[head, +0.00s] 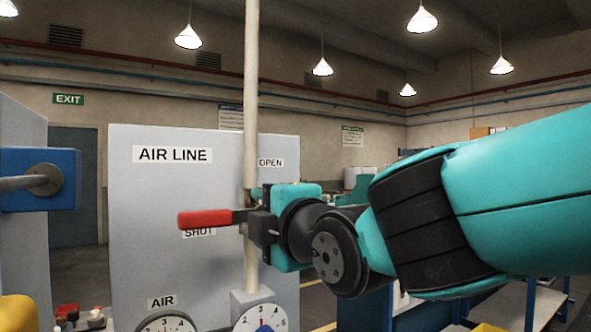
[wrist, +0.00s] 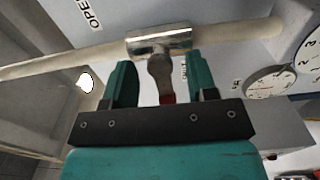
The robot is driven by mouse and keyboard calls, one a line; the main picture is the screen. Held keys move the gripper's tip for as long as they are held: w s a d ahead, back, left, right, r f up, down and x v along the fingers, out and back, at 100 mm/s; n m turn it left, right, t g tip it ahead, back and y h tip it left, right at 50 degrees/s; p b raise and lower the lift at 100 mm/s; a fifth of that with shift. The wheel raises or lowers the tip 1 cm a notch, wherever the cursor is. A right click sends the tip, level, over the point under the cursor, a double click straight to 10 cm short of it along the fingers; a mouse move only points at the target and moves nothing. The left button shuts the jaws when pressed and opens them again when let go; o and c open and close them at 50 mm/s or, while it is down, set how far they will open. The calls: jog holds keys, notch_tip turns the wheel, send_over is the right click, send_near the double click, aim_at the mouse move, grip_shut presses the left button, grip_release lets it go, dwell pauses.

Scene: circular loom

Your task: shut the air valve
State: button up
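The air valve's lever has a red handle (head: 205,218) that points level to the left, across the upright pale pipe (head: 251,100). Its end lies just above the SHUT label (head: 199,233), covering part of it. The OPEN label (head: 271,162) is higher, right of the pipe. My gripper (head: 258,215) is at the valve, hiding much of its body. In the wrist view, my gripper's teal fingers (wrist: 162,88) stand apart on either side of the lever's grey neck (wrist: 159,72), with gaps showing. The metal valve body (wrist: 160,42) sits on the pipe beyond. Only a bit of red shows there.
The grey AIR LINE panel (head: 150,215) stands behind the pipe. Two dials, the AIR gauge (head: 166,325) and another gauge (head: 262,320), sit low by the pipe. A blue block with a metal rod (head: 62,180) juts in at the left.

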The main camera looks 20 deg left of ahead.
jog(key=b+v, duration=0.4)
jog(key=v, duration=0.3)
dwell(0.4)
